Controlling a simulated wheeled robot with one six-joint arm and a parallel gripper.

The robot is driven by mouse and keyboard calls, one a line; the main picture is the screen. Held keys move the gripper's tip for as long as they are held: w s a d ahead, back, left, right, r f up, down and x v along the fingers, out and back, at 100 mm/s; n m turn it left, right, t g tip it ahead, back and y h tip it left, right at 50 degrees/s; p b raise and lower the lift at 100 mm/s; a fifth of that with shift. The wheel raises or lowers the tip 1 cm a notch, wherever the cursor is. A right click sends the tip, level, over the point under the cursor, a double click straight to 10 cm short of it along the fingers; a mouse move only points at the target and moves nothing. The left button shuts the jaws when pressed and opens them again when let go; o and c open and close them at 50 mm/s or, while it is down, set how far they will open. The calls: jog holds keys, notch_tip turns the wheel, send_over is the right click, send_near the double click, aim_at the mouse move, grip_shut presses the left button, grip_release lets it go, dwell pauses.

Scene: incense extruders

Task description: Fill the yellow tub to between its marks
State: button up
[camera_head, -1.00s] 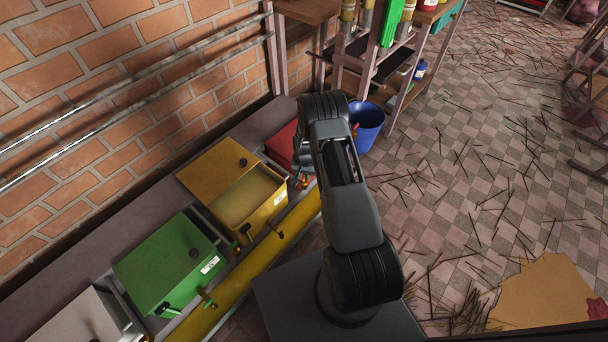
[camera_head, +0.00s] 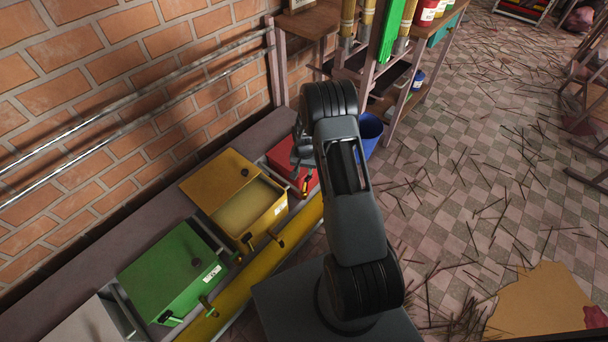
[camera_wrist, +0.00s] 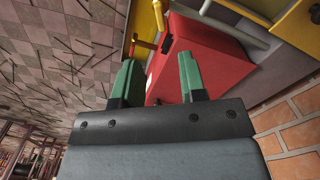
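The yellow tub (camera_head: 278,217) stands in the row along the brick wall. Its yellow lid (camera_head: 220,180) covers the back part, and the open front shows a flat, dull yellow content. I cannot make out its marks or judge the level against them. A brass-coloured tap with a dark handle (camera_head: 247,240) is at its front. My gripper (camera_wrist: 158,78) has its two green-tipped fingers apart with nothing between them. It is over the red tub (camera_wrist: 203,60), to the right of the yellow tub in the head view.
A green tub (camera_head: 172,265) with its lid on stands left of the yellow one, and a grey-white one beyond it. Sticks litter the tiled floor.

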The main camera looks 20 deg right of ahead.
jog(key=shift+r, duration=1.45)
jog(key=s+a+r+n+t+p, duration=0.15)
jog(key=r+p, duration=0.25)
jog(key=r, duration=0.6)
jog(key=s+a+r+p, duration=0.2)
jog(key=r+p, duration=0.2)
jog(key=r, duration=0.6)
jog(key=s+a+r+n+p, duration=0.15)
jog(key=r+p, duration=0.25)
jog(key=r, duration=0.6)
jog(key=s+a+r+n+t+p, duration=0.1)
jog(key=s+r+p, duration=0.5)
jog(key=r, duration=0.6)
jog(key=s+a+r+n+t+p, duration=0.1)
jog(key=s+a+r+n+p, duration=0.2)
jog(key=s+r, duration=0.8)
jog(key=a+p, duration=0.2)
jog(key=p, duration=0.1)
jog(key=shift+s+a+r+p, duration=0.15)
jog(key=shift+r+p, duration=0.2)
jog(key=shift+r, duration=0.05)
dwell(0.6)
